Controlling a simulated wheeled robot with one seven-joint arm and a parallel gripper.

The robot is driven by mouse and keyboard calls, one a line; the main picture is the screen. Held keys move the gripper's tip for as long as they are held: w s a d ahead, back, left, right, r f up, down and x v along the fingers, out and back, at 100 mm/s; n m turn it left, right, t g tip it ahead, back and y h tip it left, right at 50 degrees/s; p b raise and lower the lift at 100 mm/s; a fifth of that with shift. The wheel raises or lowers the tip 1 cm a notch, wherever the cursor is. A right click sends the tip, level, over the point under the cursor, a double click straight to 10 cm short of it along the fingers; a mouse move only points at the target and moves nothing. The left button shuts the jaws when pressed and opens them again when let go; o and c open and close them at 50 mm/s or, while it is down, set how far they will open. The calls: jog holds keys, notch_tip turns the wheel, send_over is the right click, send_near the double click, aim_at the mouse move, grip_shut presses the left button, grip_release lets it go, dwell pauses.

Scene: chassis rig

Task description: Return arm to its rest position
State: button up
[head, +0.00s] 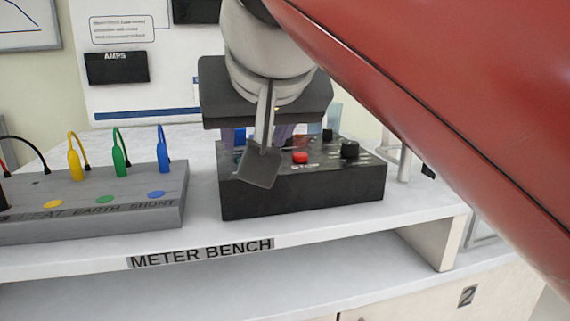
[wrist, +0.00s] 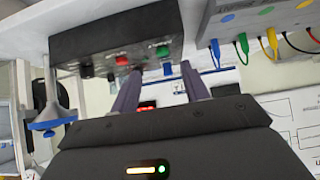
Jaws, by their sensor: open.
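My gripper shows in the head view (head: 282,132) above and in front of the black control box (head: 310,195), hiding part of its top. In the wrist view my gripper (wrist: 161,70) has its two purple-grey fingers spread apart, with nothing held between them. The black box (wrist: 85,45) also shows there, upside down, beyond the fingertips. It carries a red button (head: 300,157) and a black knob (head: 350,149). Whether the fingers touch the box is unclear.
A grey terminal block (head: 120,210) with yellow, green and blue plugs stands left of the box on the white shelf (head: 415,212) labelled METER BENCH. A wall board (head: 150,90) is behind. A metal stand (head: 404,160) is right of the box. The shelf front strip is clear.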

jog(key=s+d+f+m+g+p, duration=0.1)
jog(key=s+d+f+p, duration=0.1)
jog(key=d+f, duration=0.4)
jog(key=s+d+f+m+g+h+p, duration=0.1)
jog(key=d+f+p, duration=0.3)
jog(key=f, duration=0.6)
jog(key=s+d+f+m+g+h+p, duration=0.1)
jog(key=s+d+f+g+p, duration=0.1)
jog(key=d+f, duration=0.6)
jog(key=shift+s+d+p, duration=0.3)
jog(key=shift+s+p, duration=0.5)
jog(key=shift+p, duration=0.05)
